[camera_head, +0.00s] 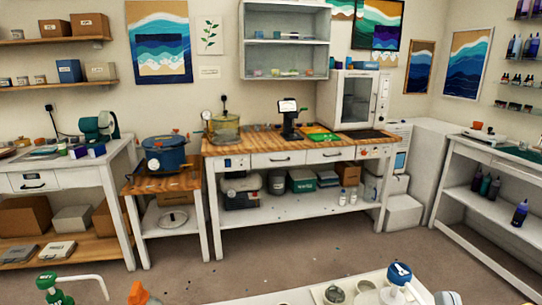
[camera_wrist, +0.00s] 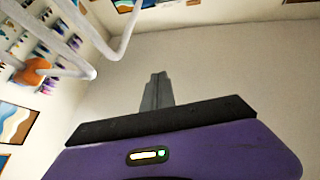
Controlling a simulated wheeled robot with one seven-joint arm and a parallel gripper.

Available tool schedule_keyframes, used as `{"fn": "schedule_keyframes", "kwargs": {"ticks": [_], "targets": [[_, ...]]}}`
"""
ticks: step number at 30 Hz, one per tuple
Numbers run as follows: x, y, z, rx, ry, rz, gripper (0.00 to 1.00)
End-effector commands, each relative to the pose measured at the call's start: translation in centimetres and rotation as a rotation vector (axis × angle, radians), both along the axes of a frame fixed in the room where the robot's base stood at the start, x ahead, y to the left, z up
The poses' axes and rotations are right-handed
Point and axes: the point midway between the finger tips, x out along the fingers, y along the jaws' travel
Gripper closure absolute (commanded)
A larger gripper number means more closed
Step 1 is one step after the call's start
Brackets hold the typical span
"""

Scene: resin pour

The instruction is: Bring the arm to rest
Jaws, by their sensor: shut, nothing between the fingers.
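My gripper (camera_wrist: 157,90) shows in the wrist view as two grey fingers pressed together, with nothing between them. They stand out from the black edge of my purple hand, against a plain pale wall. My gripper and arm do not show in the head view. No object of the task is held.
A near table (camera_head: 285,297) at the bottom edge bears a green pump top (camera_head: 55,288), an orange object (camera_head: 140,293) and a blue-and-white pump top (camera_head: 399,275). Across open floor (camera_head: 260,272) stands a wooden-topped bench (camera_head: 255,146). White bars (camera_wrist: 70,45) cross the wrist view's upper left.

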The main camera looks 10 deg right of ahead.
Motion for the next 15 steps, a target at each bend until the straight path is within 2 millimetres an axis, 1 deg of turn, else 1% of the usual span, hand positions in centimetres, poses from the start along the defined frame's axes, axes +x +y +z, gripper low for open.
{"fn": "schedule_keyframes", "kwargs": {"ticks": [1, 3, 5, 6, 8, 9, 11, 12, 15], "targets": [[-0.9, 0.7, -2.3, 0.023, 0.071, 0.013, 1.0], [-2.1, 1.4, -5.1, 0.048, 0.159, 0.03, 1.0], [-3.4, 2.1, -7.3, 0.066, 0.233, 0.047, 1.0], [-4.3, 2.5, -8.7, 0.076, 0.281, 0.06, 1.0], [-5.8, 3.1, -10.7, 0.091, 0.354, 0.079, 1.0], [-6.9, 3.5, -12.0, 0.099, 0.4, 0.094, 1.0], [-8.7, 4.1, -13.7, 0.106, 0.47, 0.116, 1.0], [-10.0, 4.5, -14.8, 0.108, 0.516, 0.131, 1.0], [-13.2, 5.3, -17.1, 0.099, 0.626, 0.17, 1.0]]}}
